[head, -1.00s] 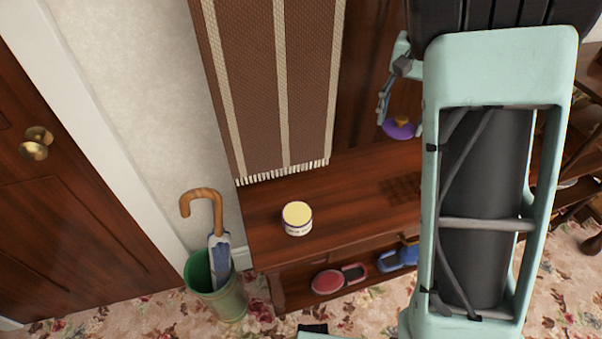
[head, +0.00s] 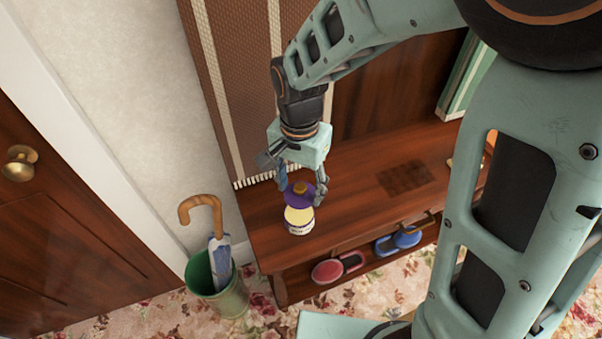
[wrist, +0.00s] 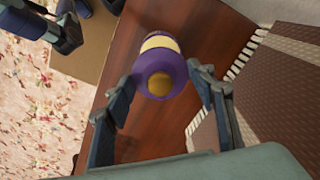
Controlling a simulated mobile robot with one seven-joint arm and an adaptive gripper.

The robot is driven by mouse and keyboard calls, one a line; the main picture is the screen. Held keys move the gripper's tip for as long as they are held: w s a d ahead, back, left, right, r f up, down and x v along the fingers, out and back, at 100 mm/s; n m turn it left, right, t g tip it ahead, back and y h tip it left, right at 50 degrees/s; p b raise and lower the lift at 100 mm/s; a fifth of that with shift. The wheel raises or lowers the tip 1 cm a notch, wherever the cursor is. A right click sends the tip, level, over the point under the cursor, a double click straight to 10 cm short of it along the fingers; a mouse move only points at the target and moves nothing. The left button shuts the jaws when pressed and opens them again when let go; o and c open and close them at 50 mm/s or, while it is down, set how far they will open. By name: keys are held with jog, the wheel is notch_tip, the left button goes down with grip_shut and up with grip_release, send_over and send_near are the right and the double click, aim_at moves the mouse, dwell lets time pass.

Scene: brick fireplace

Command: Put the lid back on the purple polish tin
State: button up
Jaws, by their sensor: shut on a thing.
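The polish tin (head: 299,227) stands upright and open on the wooden bench, pale yellow inside, with a white and purple side. Its lid (head: 297,200) is purple with a golden knob. My gripper (head: 302,191) is shut on the lid, one finger on each side of it. In the head view the lid hides the far part of the tin's top. In the wrist view the lid (wrist: 174,72) is between my fingertips (wrist: 164,82), and the tin's pale top (wrist: 160,43) shows past its edge. The lid is off-centre from the tin; I cannot tell the height gap.
The bench top (head: 350,205) is clear to the right, apart from a dark patterned patch (head: 405,178). A brown striped throw (head: 237,90) hangs behind. A green stand (head: 218,290) with an umbrella is at left. Red (head: 328,270) and blue (head: 407,238) items sit on the lower shelf.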

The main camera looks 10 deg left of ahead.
aim_at(299, 213)
jog(key=shift+s+a+f, duration=0.1)
jog(key=shift+s+f, duration=0.1)
jog(key=shift+f, duration=0.1)
jog(key=shift+f+b, duration=2.5)
jog(key=shift+f, duration=0.5)
jog(key=shift+f, duration=0.15)
jog(key=o, duration=1)
jog(key=shift+o, duration=0.8)
jog(key=o, duration=0.4)
